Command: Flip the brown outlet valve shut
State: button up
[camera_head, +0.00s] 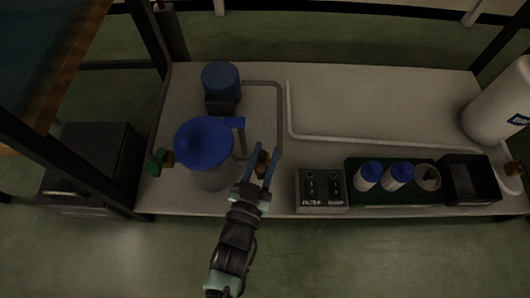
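A small brown valve handle (262,157) shows between the two blue-grey fingers of my gripper (265,150), just right of the blue-lidded cylinder. My gripper is open, with a finger on each side of the handle. I cannot tell whether the fingers touch it. The cylinder's blue lid (203,142) with its side lever covers most of its pale clear body (213,179). Another brown valve (513,168) sits at the far right, near a white tank. Which way either handle is turned is too small and dark to tell.
A blue pump (221,80) stands behind the cylinder, with grey pipe (281,110) running right from it. A green valve (157,161) is at left. A switch box (321,189), a green tray (352,163) with bottles and a black bin (470,179) line the front right.

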jog(key=o, duration=0.3)
jog(key=shift+o, duration=0.2)
jog(key=p+v, duration=0.6)
jog(key=v, duration=0.7)
jog(key=shift+p, duration=0.3)
jog(key=shift+r, duration=0.1)
